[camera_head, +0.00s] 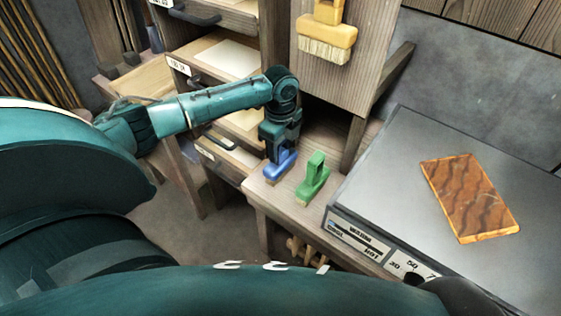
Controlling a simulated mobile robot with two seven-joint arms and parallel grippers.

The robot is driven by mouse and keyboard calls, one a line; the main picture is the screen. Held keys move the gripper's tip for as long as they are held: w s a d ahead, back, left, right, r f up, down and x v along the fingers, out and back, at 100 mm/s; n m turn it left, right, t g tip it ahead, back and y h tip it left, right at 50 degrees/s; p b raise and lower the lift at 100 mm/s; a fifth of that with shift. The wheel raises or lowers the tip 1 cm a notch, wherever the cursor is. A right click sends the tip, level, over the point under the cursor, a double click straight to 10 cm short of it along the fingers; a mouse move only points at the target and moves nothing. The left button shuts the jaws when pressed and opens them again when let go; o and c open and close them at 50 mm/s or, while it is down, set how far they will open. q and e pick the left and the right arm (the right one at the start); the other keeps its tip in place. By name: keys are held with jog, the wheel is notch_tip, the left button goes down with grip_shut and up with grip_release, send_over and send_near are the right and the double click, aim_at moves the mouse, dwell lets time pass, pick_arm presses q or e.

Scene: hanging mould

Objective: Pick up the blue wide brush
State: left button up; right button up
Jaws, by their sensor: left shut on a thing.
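The blue wide brush (280,168) is at the left part of a small wooden bench top (272,200). My left gripper (280,152) comes down over it from above and is shut on its upper part. The gripper hides the brush's handle; the blue body and a strip of bristles show below. I cannot tell whether the bristles touch the wood. My right gripper is not in view.
A green brush (313,178) stands close to the right of the blue one. A yellow brush (326,40) hangs on the cabinet side above. A grey warming plate (400,185) with a brown slab (468,196) is at right. Open drawers (215,55) are behind my left arm.

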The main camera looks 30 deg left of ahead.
pick_arm(q)
jog(key=c, duration=0.6)
jog(key=shift+r, duration=0.15)
jog(key=shift+r, duration=0.7)
jog(key=shift+s+a+r+b, duration=0.1)
jog(key=shift+s+r+b, duration=0.1)
jog(key=shift+r, duration=0.25)
jog(key=shift+s+r+b, duration=0.15)
jog(key=shift+r+b, duration=0.05)
jog(key=shift+r, duration=0.2)
jog(key=s, duration=0.5)
jog(key=s+b, duration=0.1)
jog(key=s, duration=0.5)
jog(key=s+a, duration=0.1)
jog(key=s, duration=0.5)
jog(key=shift+s+a+b, duration=0.1)
jog(key=shift+s+b, duration=0.05)
jog(key=shift+b, duration=0.25)
jog(key=o, duration=0.7)
jog(key=shift+c, duration=1.1)
